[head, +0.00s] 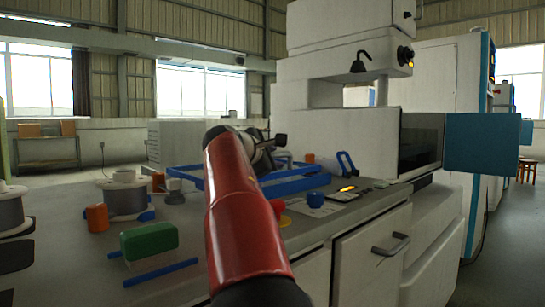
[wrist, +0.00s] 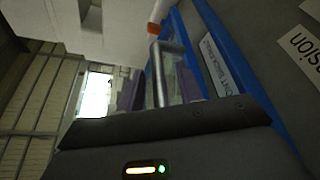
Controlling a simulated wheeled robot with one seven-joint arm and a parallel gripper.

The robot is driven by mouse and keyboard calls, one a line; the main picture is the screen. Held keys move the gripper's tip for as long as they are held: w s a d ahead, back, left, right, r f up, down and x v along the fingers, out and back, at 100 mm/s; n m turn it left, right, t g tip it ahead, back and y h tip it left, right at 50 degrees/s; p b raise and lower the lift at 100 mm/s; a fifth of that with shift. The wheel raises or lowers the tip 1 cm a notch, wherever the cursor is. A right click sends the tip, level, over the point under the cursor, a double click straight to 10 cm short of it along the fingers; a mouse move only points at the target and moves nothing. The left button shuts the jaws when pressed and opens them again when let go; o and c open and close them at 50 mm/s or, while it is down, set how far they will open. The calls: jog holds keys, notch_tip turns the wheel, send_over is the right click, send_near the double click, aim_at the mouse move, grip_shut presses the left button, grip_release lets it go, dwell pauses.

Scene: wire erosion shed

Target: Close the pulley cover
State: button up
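I cannot pick out the pulley cover for certain. A teal panel (head: 482,144) stands out at the right of the white machine, beside a dark opening (head: 420,140). Blue frame pieces (head: 297,187) lie on the worktop behind my red arm. In the wrist view, a blue strip (wrist: 240,82) runs along a labelled surface. My gripper's two purplish fingers (wrist: 160,92) look apart there, with a grey metal bar (wrist: 157,75) showing between them. Whether they touch it is unclear. In the head view my arm hides most of the gripper.
A green block (head: 149,241), an orange cylinder (head: 97,218) and wire spools (head: 126,200) stand on the worktop at left. A drawer handle (head: 391,244) juts from the front. Open floor lies at far right.

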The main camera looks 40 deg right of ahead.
jog(key=shift+c, duration=0.2)
grip_shut()
jog(key=shift+s+d+f+b, duration=0.15)
jog(key=shift+s+b, duration=0.65)
jog(key=shift+s, duration=1.3)
jog(key=shift+o, duration=0.2)
grip_release()
jog(key=shift+s, duration=0.2)
